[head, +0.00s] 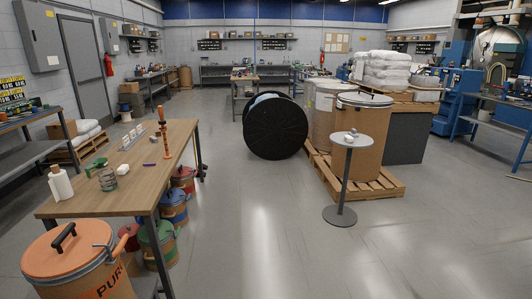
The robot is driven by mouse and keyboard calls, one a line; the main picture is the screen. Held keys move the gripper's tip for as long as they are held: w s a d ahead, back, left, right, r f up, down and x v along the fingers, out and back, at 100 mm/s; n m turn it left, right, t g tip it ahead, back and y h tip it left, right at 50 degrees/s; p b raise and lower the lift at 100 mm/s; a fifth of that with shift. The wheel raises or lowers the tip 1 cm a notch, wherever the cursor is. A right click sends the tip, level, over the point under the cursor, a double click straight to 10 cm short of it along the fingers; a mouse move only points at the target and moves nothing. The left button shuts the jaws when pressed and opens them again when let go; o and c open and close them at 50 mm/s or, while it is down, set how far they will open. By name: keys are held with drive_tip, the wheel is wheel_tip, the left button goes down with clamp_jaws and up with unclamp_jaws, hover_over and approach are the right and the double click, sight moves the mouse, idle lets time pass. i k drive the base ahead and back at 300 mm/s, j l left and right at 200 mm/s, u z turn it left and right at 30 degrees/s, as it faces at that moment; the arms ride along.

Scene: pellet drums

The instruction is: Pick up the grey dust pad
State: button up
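I cannot pick out a grey dust pad with certainty at this distance. A small pale grey or whitish item (350,137) sits on the round grey top of a pedestal stand (343,143) right of centre. My gripper is not in this view.
An orange-lidded drum (70,250) stands at front left, with coloured pails (173,208) under the bench. Behind the stand are drums on a wooden pallet (375,187). A big black reel (275,128) stands mid-floor. The grey floor between bench and stand is clear.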

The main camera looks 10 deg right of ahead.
sight(354, 134)
drive_tip(key=i+j+z, duration=0.15)
drive_tip(key=i, duration=1.65)
drive_tip(key=i+z, duration=0.15)
drive_tip(key=i, duration=0.4)
drive_tip(key=i+j+z, duration=0.1)
drive_tip(key=i, duration=0.45)
drive_tip(key=i+j+z, duration=0.15)
drive_tip(key=i, duration=0.4)
drive_tip(key=i+j+z, duration=0.1)
drive_tip(key=i, duration=0.45)
